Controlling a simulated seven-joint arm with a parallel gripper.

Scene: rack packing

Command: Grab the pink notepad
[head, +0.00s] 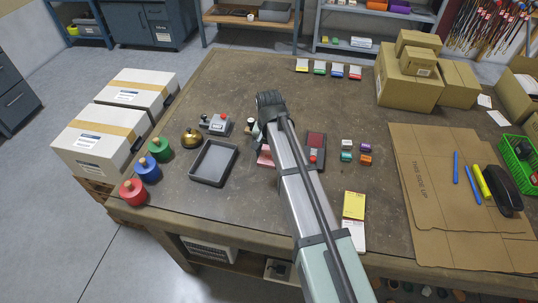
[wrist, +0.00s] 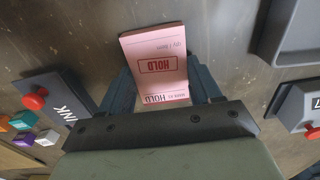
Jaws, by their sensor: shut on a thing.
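The pink notepad (wrist: 152,50) carries red "HOLD" print and lies between my fingers in the wrist view. A pink part of it also shows beside my arm in the head view (head: 265,158), and my arm hides the rest. My gripper (wrist: 160,76) is shut on the notepad, with one dark finger on each side of it. The fingertips are hidden behind my arm in the head view. I cannot tell whether the notepad is clear of the tabletop.
A dark ink pad with a red knob (head: 314,152) is right of my arm. Left are an empty grey tray (head: 191,178), a grey device (head: 217,124) and a brass bell (head: 191,138). Small coloured blocks (head: 365,159) and a yellow pad (head: 354,205) are right. Flattened cardboard (head: 420,200) covers the right side.

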